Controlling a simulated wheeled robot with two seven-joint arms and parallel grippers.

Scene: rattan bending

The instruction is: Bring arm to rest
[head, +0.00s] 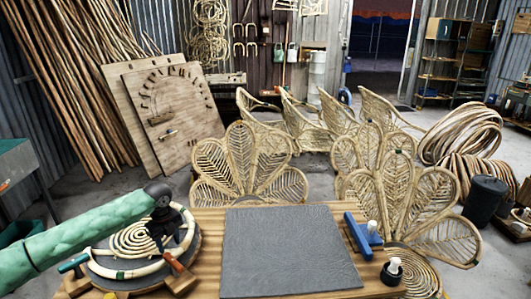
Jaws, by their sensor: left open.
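My left arm comes in from the left in a green sleeve. Its dark left gripper (166,240) points down, open, over the right part of a coiled rattan spiral (130,240). The spiral lies on a round dark board (115,281) at the left of the wooden table (212,270). I cannot tell whether the fingertips touch the coil. My right gripper is not in view.
A bare dark grey mat (288,250) covers the table's middle. To its right are a blue tool (357,236), a white-capped bottle (372,228) and a black cup (391,272). Leaf-backed rattan chairs (255,160) (380,165) stand close behind the table.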

